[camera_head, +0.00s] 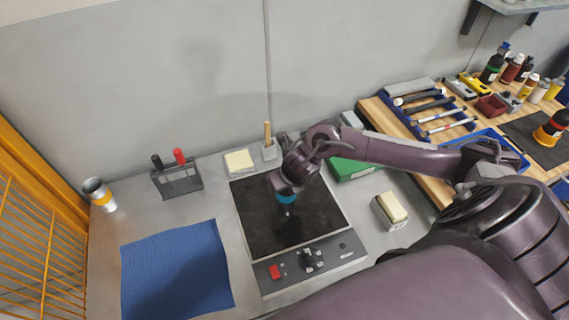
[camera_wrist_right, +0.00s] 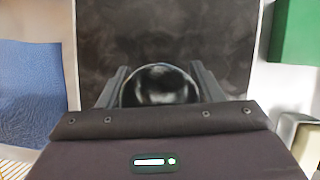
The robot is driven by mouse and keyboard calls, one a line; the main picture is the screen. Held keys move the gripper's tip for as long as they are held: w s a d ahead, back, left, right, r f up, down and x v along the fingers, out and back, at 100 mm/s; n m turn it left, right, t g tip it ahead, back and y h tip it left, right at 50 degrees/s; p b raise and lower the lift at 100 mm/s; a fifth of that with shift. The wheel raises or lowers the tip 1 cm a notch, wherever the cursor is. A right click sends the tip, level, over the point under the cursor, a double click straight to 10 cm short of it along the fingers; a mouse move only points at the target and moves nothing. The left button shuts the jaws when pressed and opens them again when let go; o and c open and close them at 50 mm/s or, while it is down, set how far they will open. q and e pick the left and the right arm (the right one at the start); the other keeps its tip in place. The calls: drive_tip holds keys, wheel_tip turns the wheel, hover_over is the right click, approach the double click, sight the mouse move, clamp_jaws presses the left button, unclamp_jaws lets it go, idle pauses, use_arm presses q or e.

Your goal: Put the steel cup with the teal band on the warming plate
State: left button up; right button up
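The steel cup with the teal band (camera_head: 286,199) is over the dark top of the warming plate (camera_head: 255,225), below my right gripper (camera_head: 288,208). In the right wrist view, its round, dark, shiny opening (camera_wrist_right: 160,86) sits between the two fingers of my right gripper (camera_wrist_right: 161,88), which are closed against its sides. The gripper hides much of the cup in the head view. I cannot tell whether its base touches the plate. My left gripper is not in view.
A blue cloth (camera_head: 175,270) lies left of the plate. A steel cup with an orange band (camera_head: 99,194) and a dark rack (camera_head: 177,181) stand behind it. A green box (camera_head: 350,170) and a cream-topped block (camera_head: 391,208) are to the right. The plate's front has knobs and a red switch (camera_head: 275,271).

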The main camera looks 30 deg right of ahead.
drive_tip(key=o, duration=0.3)
drive_tip(key=shift+r, duration=0.1)
drive_tip(key=v, duration=1.2)
